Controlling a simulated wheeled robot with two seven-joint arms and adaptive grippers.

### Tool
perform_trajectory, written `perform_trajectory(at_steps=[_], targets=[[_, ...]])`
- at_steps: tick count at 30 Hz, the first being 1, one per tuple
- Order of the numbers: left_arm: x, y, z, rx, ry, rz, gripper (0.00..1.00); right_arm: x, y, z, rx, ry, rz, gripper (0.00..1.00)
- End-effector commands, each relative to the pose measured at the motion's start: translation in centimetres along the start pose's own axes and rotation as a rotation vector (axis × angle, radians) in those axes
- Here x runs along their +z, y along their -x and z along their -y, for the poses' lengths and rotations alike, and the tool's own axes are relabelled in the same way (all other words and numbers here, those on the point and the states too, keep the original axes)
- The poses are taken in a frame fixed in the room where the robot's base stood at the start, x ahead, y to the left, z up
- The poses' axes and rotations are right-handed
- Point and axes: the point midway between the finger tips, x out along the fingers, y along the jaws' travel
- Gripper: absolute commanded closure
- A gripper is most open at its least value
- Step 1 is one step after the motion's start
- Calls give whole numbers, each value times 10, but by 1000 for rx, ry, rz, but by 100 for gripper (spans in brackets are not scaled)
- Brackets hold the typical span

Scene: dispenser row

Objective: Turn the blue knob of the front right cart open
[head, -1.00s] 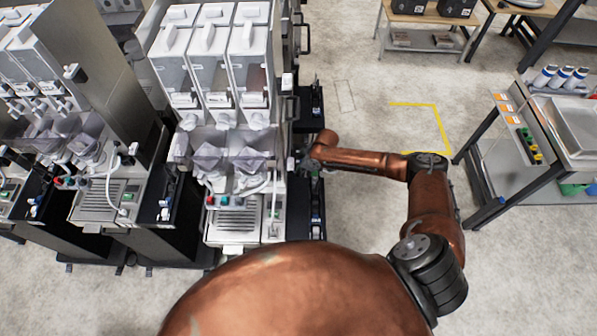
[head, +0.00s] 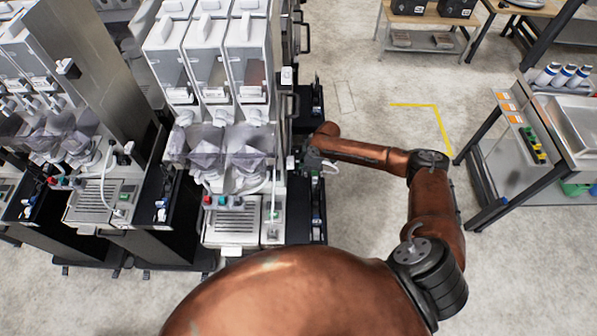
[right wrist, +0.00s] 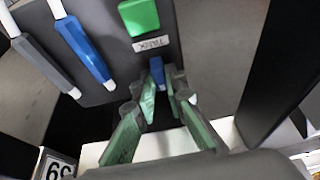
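The front right cart (head: 233,226) is the nearest dispenser station in the head view, with clear hoppers above it. My right gripper (head: 308,160) is at the right side of this cart, small and partly hidden there. In the right wrist view, a small blue knob (right wrist: 157,72) sits on a dark panel, below a green block (right wrist: 139,16) and a white label. The green fingers of my right gripper (right wrist: 166,92) reach toward it, with the blue knob between their tips, close to the left one. A gap shows between the tips. My left gripper is not in view.
A long blue handle (right wrist: 83,48) and a grey handle (right wrist: 42,62) lie left of the knob in the wrist view. Another dispenser cart (head: 100,203) stands to the left. A workbench (head: 520,150) stands at the right, with open floor between it and my arm.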

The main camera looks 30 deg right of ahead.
Motion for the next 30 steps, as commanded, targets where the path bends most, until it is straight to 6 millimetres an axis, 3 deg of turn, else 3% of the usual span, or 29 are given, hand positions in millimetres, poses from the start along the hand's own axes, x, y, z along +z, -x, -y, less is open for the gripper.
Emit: perform_trajectory(at_steps=[7,17,20,30], targets=[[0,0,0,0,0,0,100,0,0,0,1,-1,0,72],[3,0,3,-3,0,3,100,0,4,0,1,-1,0,72],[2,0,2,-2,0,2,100,1,16,-1,2,-1,1,72],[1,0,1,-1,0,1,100,1,84,-1,3,-2,1,72]])
